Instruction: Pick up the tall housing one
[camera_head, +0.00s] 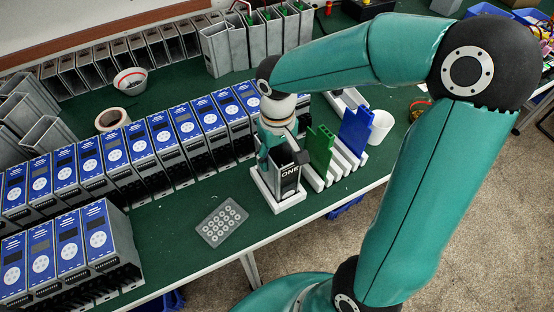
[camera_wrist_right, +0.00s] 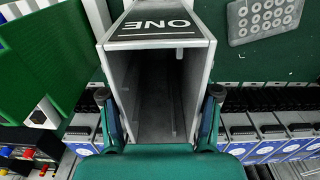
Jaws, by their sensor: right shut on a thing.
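The tall housing one (camera_head: 286,181) is a grey open box with a black label reading ONE. It stands upright in a white base (camera_head: 277,206) near the front edge of the green table (camera_head: 170,232). My right gripper (camera_head: 282,155) comes down on it from above. In the right wrist view the housing (camera_wrist_right: 158,75) shows its open, empty inside, and the fingers of my right gripper (camera_wrist_right: 160,125) press on its two opposite side walls. I cannot tell whether the housing is lifted clear of the base. My left gripper is not in view.
Rows of blue-faced units (camera_head: 160,132) fill the left of the table. A grey pad with round holes (camera_head: 222,222) lies in front. A green board (camera_head: 320,147) and a blue board (camera_head: 355,130) stand in a white rack at right, near a white cup (camera_head: 380,127).

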